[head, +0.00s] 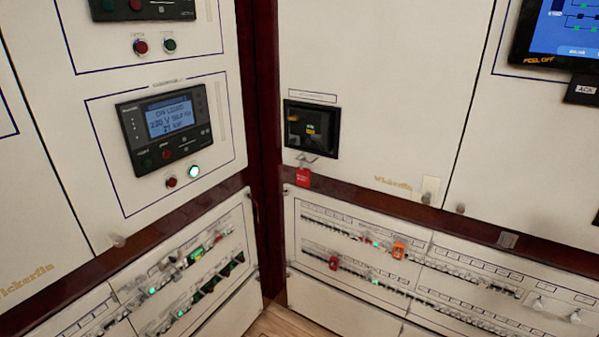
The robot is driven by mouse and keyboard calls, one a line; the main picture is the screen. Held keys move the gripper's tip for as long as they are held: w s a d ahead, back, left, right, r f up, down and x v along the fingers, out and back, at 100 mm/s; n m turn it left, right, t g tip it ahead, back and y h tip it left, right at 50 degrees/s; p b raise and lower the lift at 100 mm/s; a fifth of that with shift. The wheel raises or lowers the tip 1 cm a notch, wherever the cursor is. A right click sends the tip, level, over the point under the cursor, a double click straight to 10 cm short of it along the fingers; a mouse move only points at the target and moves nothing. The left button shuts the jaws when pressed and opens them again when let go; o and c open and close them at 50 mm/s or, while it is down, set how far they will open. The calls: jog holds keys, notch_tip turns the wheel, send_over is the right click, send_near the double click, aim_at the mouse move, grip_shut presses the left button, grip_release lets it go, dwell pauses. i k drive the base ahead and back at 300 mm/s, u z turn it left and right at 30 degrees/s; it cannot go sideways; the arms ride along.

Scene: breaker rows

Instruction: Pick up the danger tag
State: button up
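A small red tag (303,178) hangs below a small metal hook or bracket (307,159), under a square black switch unit (312,129) on the white panel right of the corner. It looks like the danger tag, but its lettering is too small to read. It hangs roughly upright near the dark red trim. An orange piece (398,251) and a small red piece (333,263) sit on the breaker rows lower down; I cannot tell exactly what they are. My gripper is not in view.
Breaker rows (350,240) fill the lower right panel, and more breakers (190,270) fill the lower left one. A lit display unit (168,122) is on the left wall. Wooden floor (275,325) shows at the bottom.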

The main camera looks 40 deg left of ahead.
aim_at(302, 175)
jog(key=u, duration=0.3)
jog(key=i, duration=0.85)
jog(key=u, duration=0.95)
jog(key=i, duration=0.45)
jog(key=u, duration=0.25)
jog(key=k, duration=0.9)
jog(key=u, duration=0.2)
jog(key=i, duration=0.95)
jog(key=z, duration=0.1)
